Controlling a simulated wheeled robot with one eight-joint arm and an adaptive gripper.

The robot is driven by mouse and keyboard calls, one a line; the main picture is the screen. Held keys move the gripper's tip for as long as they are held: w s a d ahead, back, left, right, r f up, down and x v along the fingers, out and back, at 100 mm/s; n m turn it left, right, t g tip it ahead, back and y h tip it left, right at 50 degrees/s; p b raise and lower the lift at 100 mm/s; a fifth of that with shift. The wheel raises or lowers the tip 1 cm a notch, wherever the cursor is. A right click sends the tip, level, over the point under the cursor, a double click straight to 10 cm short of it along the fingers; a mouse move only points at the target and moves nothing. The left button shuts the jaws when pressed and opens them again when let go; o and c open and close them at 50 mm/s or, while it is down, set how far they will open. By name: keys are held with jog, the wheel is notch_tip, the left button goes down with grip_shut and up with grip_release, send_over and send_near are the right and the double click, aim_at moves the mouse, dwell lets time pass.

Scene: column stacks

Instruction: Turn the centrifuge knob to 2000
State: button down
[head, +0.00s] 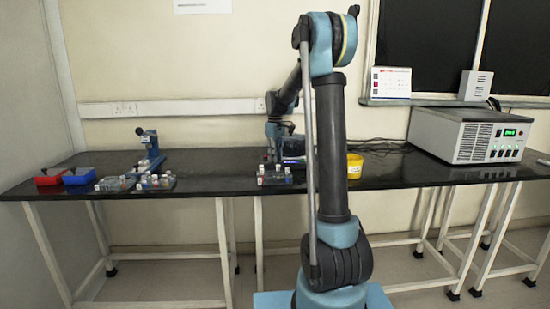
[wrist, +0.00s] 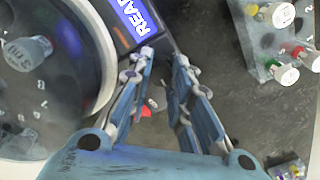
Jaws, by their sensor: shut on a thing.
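The centrifuge (wrist: 108,68) fills the left of the wrist view, with a pale round rim, a numbered rotor and a capped tube in it. Its lit display (wrist: 138,16) starts with "READ"; the rest is cut off. My gripper (wrist: 164,54) is beside the rim, its blue fingers around the small knob (wrist: 147,112), of which only a red and whitish bit shows between them. It is shut on the knob. The knob's setting and scale cannot be read. In the head view the centrifuge's blue display (head: 293,161) shows, but my arm hides most of the gripper.
A rack of capped tubes (wrist: 275,40) stands right of the fingers, close by. On the bench (head: 220,185) are more tube racks (head: 155,182), red (head: 47,176) and blue (head: 78,176) boxes, a yellow container (head: 354,166) and a large instrument (head: 466,136).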

jog(key=shift+w, duration=0.1)
jog(key=c, duration=1.4)
grip_release()
notch_tip(320, 180, up, 12)
